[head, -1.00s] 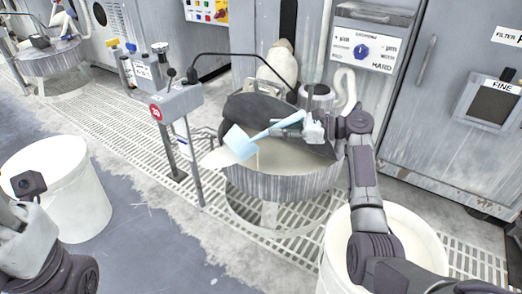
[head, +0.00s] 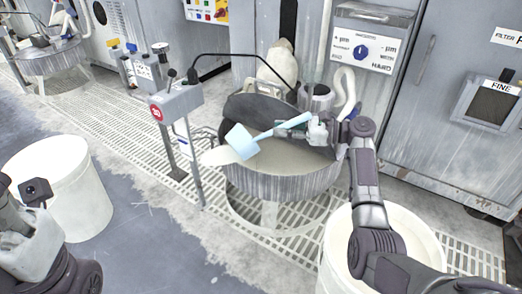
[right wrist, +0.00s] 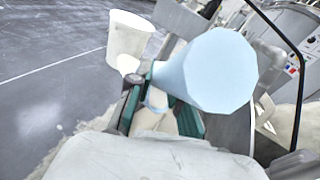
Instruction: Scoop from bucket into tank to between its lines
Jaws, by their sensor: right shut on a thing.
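The tank (head: 285,188) is a grey, streaked round tub in the middle of the head view, with dull beige liquid (head: 285,158) in it. My right gripper (head: 314,131) is shut on the handle of a light blue scoop (head: 242,141) and holds it over the tank. The scoop's head is at the tank's left side, tilted; its inside is hidden. The scoop also fills the middle of the right wrist view (right wrist: 210,70). A white bucket (head: 425,235) stands at the lower right, partly behind my right arm. I cannot make out the tank's lines. My left gripper's fingers do not show.
A pale wedge (head: 218,156) lies by the tank's left rim; I cannot tell what it is. A grey control box with a red button (head: 157,113) stands left of the tank. Another white bucket (head: 75,190) is at the left. Grey cabinets (head: 440,110) stand behind.

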